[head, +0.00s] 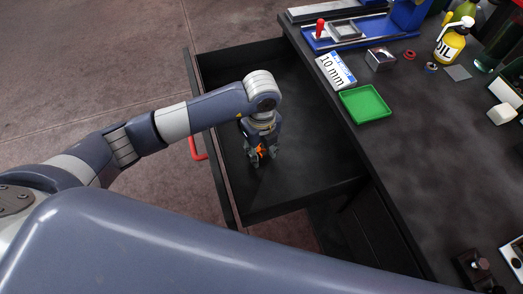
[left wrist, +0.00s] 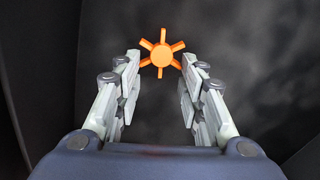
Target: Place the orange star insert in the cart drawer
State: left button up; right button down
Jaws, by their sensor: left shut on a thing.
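The orange star insert (head: 260,151) is a small round hub with several short spokes. My left gripper (head: 262,161) is shut on it and points down inside the open cart drawer (head: 305,192). In the left wrist view the star insert (left wrist: 161,54) shows between the fingertips, with the dark drawer floor behind it. In the head view the fingers partly hide the insert. I cannot tell whether the insert touches the drawer floor. My right gripper is not in view.
The drawer is otherwise empty, with a red handle (head: 198,150) on its left side. The dark worktop (head: 420,150) to its right carries a green tray (head: 365,104), a "10 mm" box (head: 336,72) and a yellow oil bottle (head: 452,42). Drawer walls surround my gripper.

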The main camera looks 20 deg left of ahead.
aim_at(261, 155)
pick_arm(q)
jog(key=shift+f, duration=0.55)
jog(key=shift+f, duration=0.2)
jog(key=o, duration=0.7)
jog(key=shift+o, duration=0.2)
notch_tip(261, 155, up, 12)
jog(key=shift+r+b, duration=0.25)
jog(key=shift+b, duration=0.1)
